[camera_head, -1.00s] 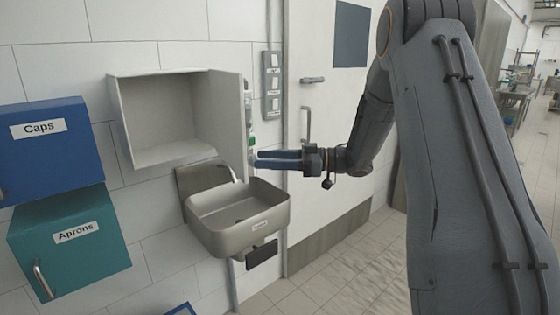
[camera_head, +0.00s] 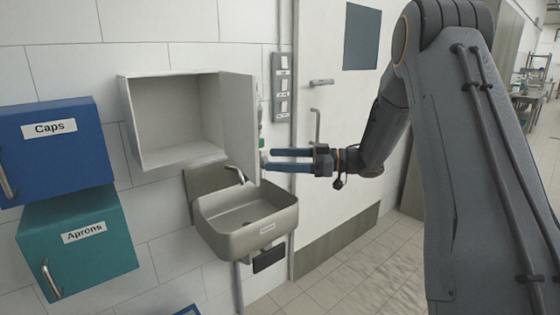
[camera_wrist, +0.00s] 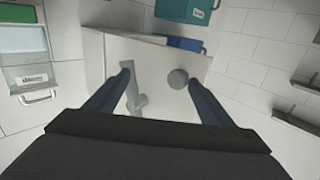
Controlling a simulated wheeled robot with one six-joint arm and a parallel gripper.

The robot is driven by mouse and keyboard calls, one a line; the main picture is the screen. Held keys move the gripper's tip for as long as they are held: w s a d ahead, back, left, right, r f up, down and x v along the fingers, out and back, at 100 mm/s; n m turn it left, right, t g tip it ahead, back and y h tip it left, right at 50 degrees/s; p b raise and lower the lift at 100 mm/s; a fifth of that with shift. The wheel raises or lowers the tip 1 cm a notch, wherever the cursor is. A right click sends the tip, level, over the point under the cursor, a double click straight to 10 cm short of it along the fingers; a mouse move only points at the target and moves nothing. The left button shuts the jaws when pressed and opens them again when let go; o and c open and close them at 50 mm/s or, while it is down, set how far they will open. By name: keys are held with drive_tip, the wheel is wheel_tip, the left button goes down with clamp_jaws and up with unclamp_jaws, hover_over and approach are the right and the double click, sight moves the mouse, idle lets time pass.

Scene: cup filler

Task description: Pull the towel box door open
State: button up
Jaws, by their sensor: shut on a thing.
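The white towel box (camera_head: 172,112) is on the tiled wall above the sink, and its inside looks empty in the head view. Its door (camera_head: 238,125) stands wide open at the box's right side, swung out from the wall. My gripper (camera_head: 264,159) is at the door's free edge, its two blue fingers reaching in from the right. It is shut on the door's handle; the contact itself is mostly hidden behind the door. In the wrist view my fingers (camera_wrist: 160,80) lie either side of a pale panel, with a round grey knob-like shape (camera_wrist: 178,78) near the right finger.
A metal sink (camera_head: 245,218) is just below the gripper. Blue Caps box (camera_head: 55,150) and teal Aprons box (camera_head: 78,245) are at left. A switch panel (camera_head: 281,88) and a white room door (camera_head: 340,130) are behind the gripper. Tiled floor (camera_head: 375,270) is free at right.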

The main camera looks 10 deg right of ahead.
drive_tip(key=shift+w+d+r, duration=0.2)
drive_tip(key=shift+c, duration=0.4)
drive_tip(key=shift+d, duration=0.2)
drive_tip(key=shift+c, duration=0.4)
drive_tip(key=b+v, duration=0.2)
drive_tip(key=v, duration=0.4)
drive_tip(key=shift+s+f, duration=0.2)
drive_tip(key=shift+c, duration=0.5)
drive_tip(key=shift+s+d, duration=0.3)
drive_tip(key=shift+d, duration=0.35)
